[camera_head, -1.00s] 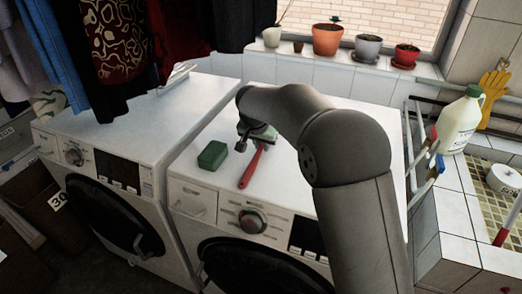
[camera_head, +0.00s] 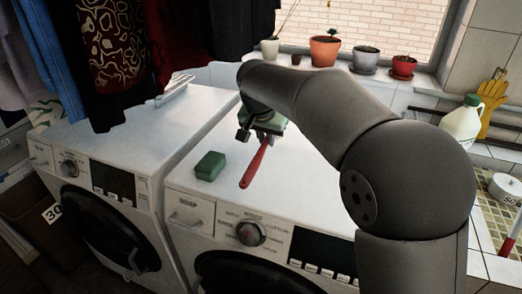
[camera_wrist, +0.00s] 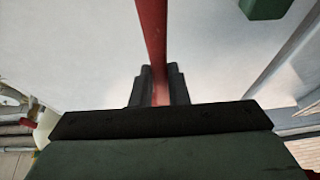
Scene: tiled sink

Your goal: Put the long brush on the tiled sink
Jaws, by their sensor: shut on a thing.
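The long brush (camera_head: 254,164) has a red handle. It is over the top of the right washing machine, its handle end pointing toward the front of the machine. My gripper (camera_head: 262,133) is shut on the brush near the upper part of its handle. The wrist view shows the red handle (camera_wrist: 152,40) running between my two dark fingers (camera_wrist: 160,88). The brush head is hidden by my gripper. The tiled sink (camera_head: 497,215) is at the far right, partly hidden behind my arm.
A green sponge (camera_head: 210,166) lies on the right machine, left of the brush. A white bottle (camera_head: 462,124) and a white round item (camera_head: 505,187) stand by the sink. Potted plants (camera_head: 325,50) line the windowsill. Hanging clothes (camera_head: 120,50) are at upper left.

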